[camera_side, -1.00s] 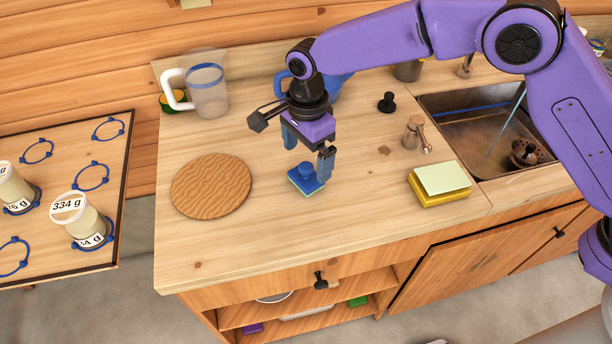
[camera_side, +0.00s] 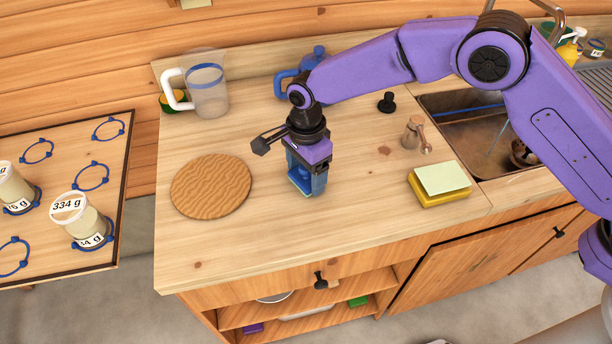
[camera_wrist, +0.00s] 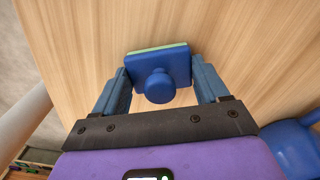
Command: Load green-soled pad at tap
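The green-soled pad, a blue block with a round knob and a thin green sole, sits on the counter in the side view (camera_side: 306,185), partly hidden by my gripper. In the wrist view the pad (camera_wrist: 158,68) lies between the two fingers, knob toward the camera. My gripper (camera_side: 306,184) is down around the pad with its fingers spread, one on each side. The fingers in the wrist view (camera_wrist: 160,80) are close to the pad's edges; I cannot tell whether they touch it. The tap (camera_side: 558,12) shows partly above the sink (camera_side: 460,110), at the top right.
A round wooden board (camera_side: 211,186) lies left of the pad. A yellow sponge stack (camera_side: 440,188), pepper mill (camera_side: 412,133) and black stopper (camera_side: 386,102) stand to the right. A clear jug (camera_side: 207,90) and blue teapot (camera_side: 318,58) are behind. The front counter is clear.

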